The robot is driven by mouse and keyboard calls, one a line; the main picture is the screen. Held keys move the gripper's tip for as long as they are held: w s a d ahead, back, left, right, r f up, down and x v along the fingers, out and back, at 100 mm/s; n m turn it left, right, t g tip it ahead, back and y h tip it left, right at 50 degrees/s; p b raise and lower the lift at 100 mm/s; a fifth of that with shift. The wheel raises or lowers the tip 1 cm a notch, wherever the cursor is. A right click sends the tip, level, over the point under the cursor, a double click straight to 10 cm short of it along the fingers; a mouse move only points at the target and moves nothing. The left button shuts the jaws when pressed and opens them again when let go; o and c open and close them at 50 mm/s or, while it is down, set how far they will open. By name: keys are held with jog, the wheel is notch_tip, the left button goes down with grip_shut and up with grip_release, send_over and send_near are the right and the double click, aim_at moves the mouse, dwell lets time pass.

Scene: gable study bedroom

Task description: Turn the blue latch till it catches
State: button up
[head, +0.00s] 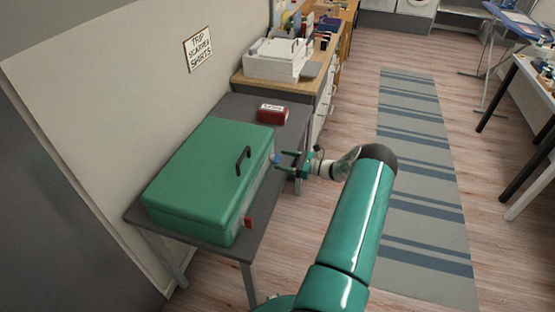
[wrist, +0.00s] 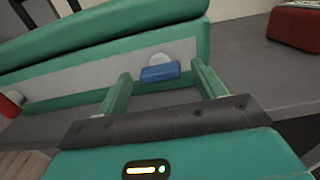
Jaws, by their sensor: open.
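A green case (head: 210,175) with a black handle (head: 243,160) lies on a grey table, its lid down. The blue latch (wrist: 160,72) sits on a pale round mount on the case's front band. In the wrist view the latch lies level, long side across. It also shows in the head view (head: 275,158), small and partly hidden by my gripper. My gripper (head: 281,161) is open and points at the latch. In the wrist view its two green fingers (wrist: 162,82) stand to either side of the latch, with gaps. I cannot tell whether the tips reach the case front.
A red latch (head: 248,222) is on the case's near front end. A red box (head: 272,113) with a white label stands behind the case on the grey table (head: 237,106). A white printer (head: 275,60) stands farther back. The striped rug (head: 415,150) at right is clear.

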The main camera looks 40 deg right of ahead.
aim_at(278, 158)
jog(key=shift+x, duration=1.5)
jog(key=c, duration=1)
